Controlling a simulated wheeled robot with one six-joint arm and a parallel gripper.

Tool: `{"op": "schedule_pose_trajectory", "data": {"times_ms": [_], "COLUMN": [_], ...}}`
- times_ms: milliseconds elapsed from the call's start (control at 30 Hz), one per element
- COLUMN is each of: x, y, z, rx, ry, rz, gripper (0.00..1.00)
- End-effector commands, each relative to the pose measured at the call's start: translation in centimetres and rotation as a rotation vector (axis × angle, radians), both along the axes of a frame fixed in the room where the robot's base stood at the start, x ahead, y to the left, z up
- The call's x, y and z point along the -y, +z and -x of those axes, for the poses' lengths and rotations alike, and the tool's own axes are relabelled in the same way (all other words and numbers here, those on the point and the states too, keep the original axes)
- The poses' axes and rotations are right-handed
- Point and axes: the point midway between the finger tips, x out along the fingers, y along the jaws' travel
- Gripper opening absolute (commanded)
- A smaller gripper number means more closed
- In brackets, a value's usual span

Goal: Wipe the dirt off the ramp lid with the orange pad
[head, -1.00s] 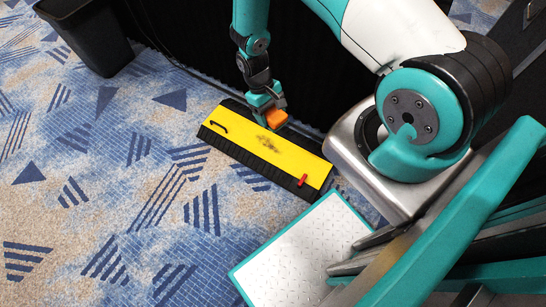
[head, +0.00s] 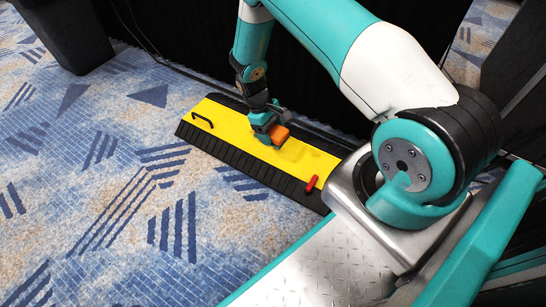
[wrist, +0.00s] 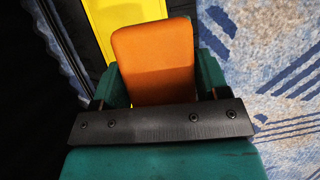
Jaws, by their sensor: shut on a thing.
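The yellow ramp lid (head: 235,125) lies on the black ramp, low on the carpet, with a black handle (head: 202,120) at its left end and a red latch (head: 311,184) at its right. My gripper (head: 270,127) is shut on the orange pad (head: 279,135), over the middle of the lid. I cannot tell whether the pad touches the lid. The dirt patch is not clearly visible; my gripper and pad cover that area. In the wrist view the orange pad (wrist: 155,65) sits between the fingers, with yellow lid (wrist: 120,12) beyond it.
A black curtain (head: 175,35) hangs close behind the ramp, with a cable (head: 150,62) running along the floor there. A dark bin (head: 65,35) stands at the back left. Patterned blue carpet (head: 100,200) in front and left is clear.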

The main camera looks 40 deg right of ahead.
Motion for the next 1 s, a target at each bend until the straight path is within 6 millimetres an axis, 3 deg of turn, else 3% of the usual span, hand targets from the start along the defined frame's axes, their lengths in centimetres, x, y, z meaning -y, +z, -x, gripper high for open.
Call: {"op": "schedule_pose_trajectory", "data": {"times_ms": [33,133,567,1000], "x": [0.2,0.5,0.9,0.9], "y": [-2.9,-4.5,-6.6,-11.2], "z": [-0.2,-0.5,-0.8,-0.8], "rx": [0.0,-0.002,-0.005,-0.006], "ry": [0.007,0.02,0.035,0.035], "rz": [0.0,-0.001,0.0,-0.001], "gripper": [0.49,0.49,0.49,0.49]}}
